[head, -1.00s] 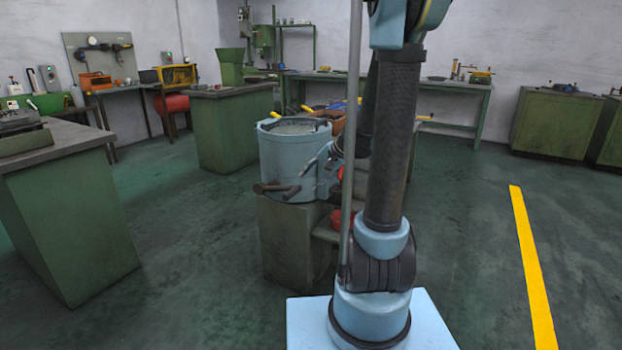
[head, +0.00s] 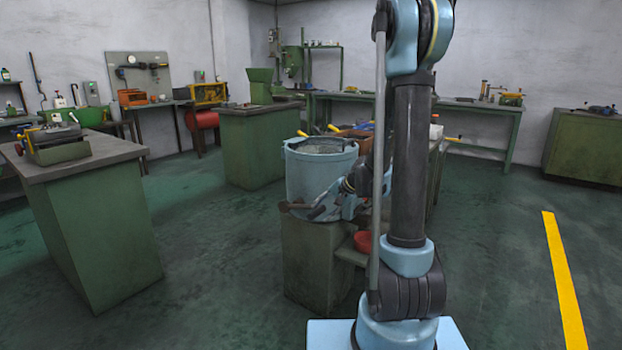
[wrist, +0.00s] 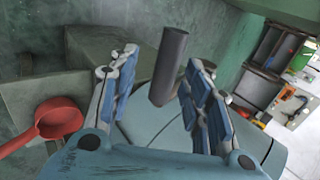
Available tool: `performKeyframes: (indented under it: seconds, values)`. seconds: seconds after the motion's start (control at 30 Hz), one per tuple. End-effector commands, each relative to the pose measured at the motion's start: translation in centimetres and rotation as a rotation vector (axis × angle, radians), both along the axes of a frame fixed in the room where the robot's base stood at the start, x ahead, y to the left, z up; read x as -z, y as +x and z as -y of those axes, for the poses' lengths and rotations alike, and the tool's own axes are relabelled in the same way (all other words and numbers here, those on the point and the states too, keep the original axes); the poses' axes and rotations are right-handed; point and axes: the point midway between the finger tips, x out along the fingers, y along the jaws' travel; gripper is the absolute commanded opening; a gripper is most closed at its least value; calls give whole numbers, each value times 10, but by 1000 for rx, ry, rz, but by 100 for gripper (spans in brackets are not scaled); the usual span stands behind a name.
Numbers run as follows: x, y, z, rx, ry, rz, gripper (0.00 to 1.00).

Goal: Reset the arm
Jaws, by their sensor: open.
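My gripper (head: 322,208) shows in the head view at the front right side of a light blue tub (head: 308,172). In the wrist view my gripper (wrist: 162,62) has its two blue-padded fingers spread apart. A dark cylindrical bar (wrist: 170,65) shows between the fingers, with visible space on both sides, so it is not gripped. The tub's blue surface lies below and behind the fingers in the wrist view. My arm rises in front of the head camera and hides part of the tub's right side.
The tub stands on a green-grey pedestal (head: 308,262). A red ladle-like pan (wrist: 60,118) lies left of the fingers. A green cabinet with a grey top (head: 100,225) stands at the left. Open floor lies to the right, with a yellow line (head: 565,280).

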Motion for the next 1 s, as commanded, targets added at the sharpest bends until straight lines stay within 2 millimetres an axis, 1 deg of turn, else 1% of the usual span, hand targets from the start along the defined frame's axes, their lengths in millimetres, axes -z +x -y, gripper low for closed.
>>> performKeyframes:
  seconds: [0.2,0.4,0.83,1.0]
  values:
    - [15,7,-11,-1,0,1,44]
    - [22,10,-16,1,0,1,44]
    - [23,11,-17,1,0,1,44]
    - [21,12,-13,7,-6,2,44]
